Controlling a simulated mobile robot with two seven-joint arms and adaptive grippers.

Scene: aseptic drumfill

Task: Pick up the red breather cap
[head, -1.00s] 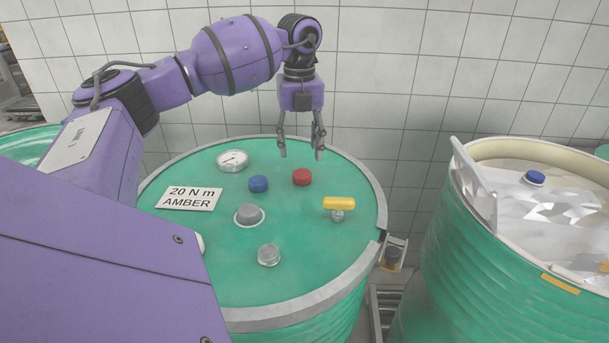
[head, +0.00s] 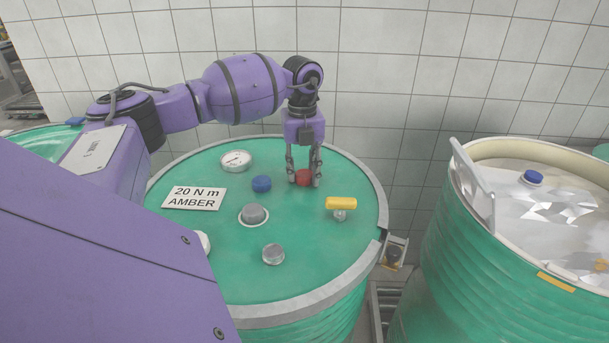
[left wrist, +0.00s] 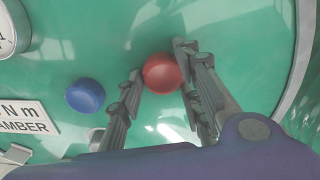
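The red breather cap (head: 304,177) sits on the green drum lid, toward its back; it also shows in the left wrist view (left wrist: 161,73). My left gripper (head: 304,180) points straight down with one finger on each side of the cap. In the left wrist view its fingertips (left wrist: 161,62) are drawn in against the cap's sides, so it looks shut on the cap. The cap is at lid level, with no visible gap beneath it. The fingers hide part of the cap's sides. My right gripper is in neither view.
On the lid (head: 310,255) are a blue cap (head: 261,184), a gauge (head: 235,160), a "20 N m AMBER" card (head: 194,198), a grey plug (head: 253,214), a metal cap (head: 273,254) and a yellow handle (head: 341,203). An open drum (head: 465,265) stands right; a tiled wall rises behind.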

